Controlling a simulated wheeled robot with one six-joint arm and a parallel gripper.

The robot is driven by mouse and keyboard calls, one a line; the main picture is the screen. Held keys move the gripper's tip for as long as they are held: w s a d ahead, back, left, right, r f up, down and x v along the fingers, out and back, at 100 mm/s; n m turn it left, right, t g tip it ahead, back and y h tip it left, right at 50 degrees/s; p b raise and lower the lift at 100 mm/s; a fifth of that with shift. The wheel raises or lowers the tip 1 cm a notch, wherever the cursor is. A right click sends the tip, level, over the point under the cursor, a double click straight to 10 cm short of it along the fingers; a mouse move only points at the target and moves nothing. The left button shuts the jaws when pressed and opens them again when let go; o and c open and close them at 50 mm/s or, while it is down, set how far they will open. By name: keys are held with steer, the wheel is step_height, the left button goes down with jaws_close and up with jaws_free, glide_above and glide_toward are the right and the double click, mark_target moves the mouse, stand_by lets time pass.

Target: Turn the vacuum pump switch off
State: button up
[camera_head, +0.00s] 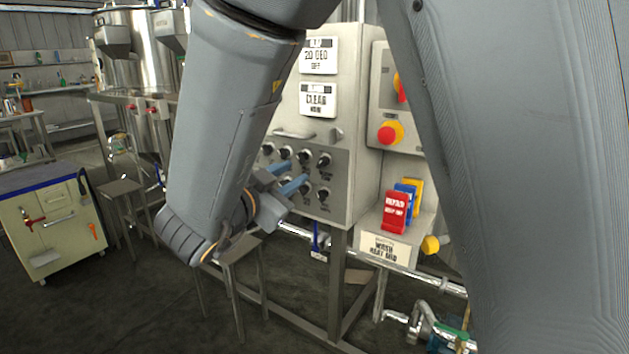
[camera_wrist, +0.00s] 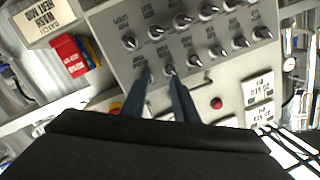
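A grey control panel (camera_head: 338,175) carries two rows of black rotary switches with pale pointers; it also fills the upper wrist view (camera_wrist: 200,58). Their small labels are not readable, so I cannot tell which one is the vacuum pump switch. My arm and fingers hide part of the lower row in the head view.
Right of the panel are a red emergency button (camera_head: 390,132) on yellow and red, blue and yellow tags (camera_head: 395,212). A bar handle (camera_head: 294,134) sits above the switches. A stool (camera_head: 240,250) stands below.

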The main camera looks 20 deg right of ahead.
mark_target(319, 164)
steer(key=d, duration=0.2)
steer(key=w+d+m+h, duration=0.1)
steer(key=d, duration=0.1)
steer(key=w+d+g+h+b, duration=0.1)
steer(key=d, duration=0.1)
steer(key=shift+w+d+r+m, duration=0.15)
steer(key=shift+d+r+m, duration=0.05)
steer(key=shift+r+m, duration=0.1)
jaws_close()
